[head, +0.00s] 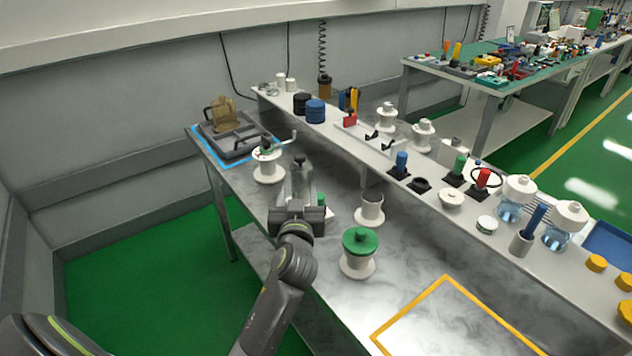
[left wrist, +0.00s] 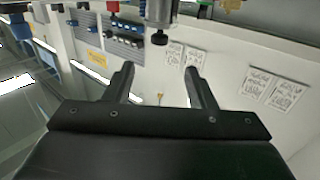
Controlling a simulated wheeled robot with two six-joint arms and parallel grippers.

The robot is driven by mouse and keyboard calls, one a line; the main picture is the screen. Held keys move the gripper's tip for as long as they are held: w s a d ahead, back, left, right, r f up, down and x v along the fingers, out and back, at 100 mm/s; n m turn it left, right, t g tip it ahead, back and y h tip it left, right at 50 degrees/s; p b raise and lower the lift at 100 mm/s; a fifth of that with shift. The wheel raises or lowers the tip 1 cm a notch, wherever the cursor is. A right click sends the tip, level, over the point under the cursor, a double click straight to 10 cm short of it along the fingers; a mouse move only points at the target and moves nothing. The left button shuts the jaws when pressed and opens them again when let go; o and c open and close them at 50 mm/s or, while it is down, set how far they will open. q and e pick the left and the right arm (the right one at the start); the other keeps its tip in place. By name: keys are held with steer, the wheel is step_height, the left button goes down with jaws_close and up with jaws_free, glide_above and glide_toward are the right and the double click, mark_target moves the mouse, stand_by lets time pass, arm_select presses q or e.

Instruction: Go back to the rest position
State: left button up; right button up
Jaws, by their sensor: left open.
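My left gripper (head: 297,185) is above the grey worktop in the head view, among white spool-shaped stands. Its two fingers are apart, with nothing seen between them in the left wrist view (left wrist: 160,82). A white stand with a metal crank (head: 268,168) is just left of the gripper. A white cup-shaped stand (head: 370,210) and a green-topped white stand (head: 358,252) are to its right. My right gripper is in neither view.
A grey tray (head: 237,139) sits inside a blue outline at the table's far left corner. A raised shelf (head: 400,178) with bottles and knobs runs along the back. A yellow outline (head: 447,281) marks bare worktop at the front right. Green floor is open on the left.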

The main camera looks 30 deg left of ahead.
arm_select(q)
steer(key=s+a+f+m+g+h, duration=0.1)
steer(key=s+a+f+g+h, duration=0.15)
steer(key=s+f+g, duration=0.75)
steer(key=s+d+f+m+g+h, duration=0.15)
steer(key=s+f, duration=0.25)
steer(key=s, duration=0.8)
steer(key=s+d+f+m+g+h, duration=0.1)
steer(key=s+d+f+m+h, duration=0.2)
steer(key=s, duration=0.9)
step_height(320, 180, down, 25)
steer(key=a, duration=0.2)
steer(key=s+f+g, duration=0.2)
steer(key=s+f, duration=1.3)
steer(key=f, duration=0.2)
steer(key=shift+s+d, duration=0.3)
steer(key=shift+d, duration=0.15)
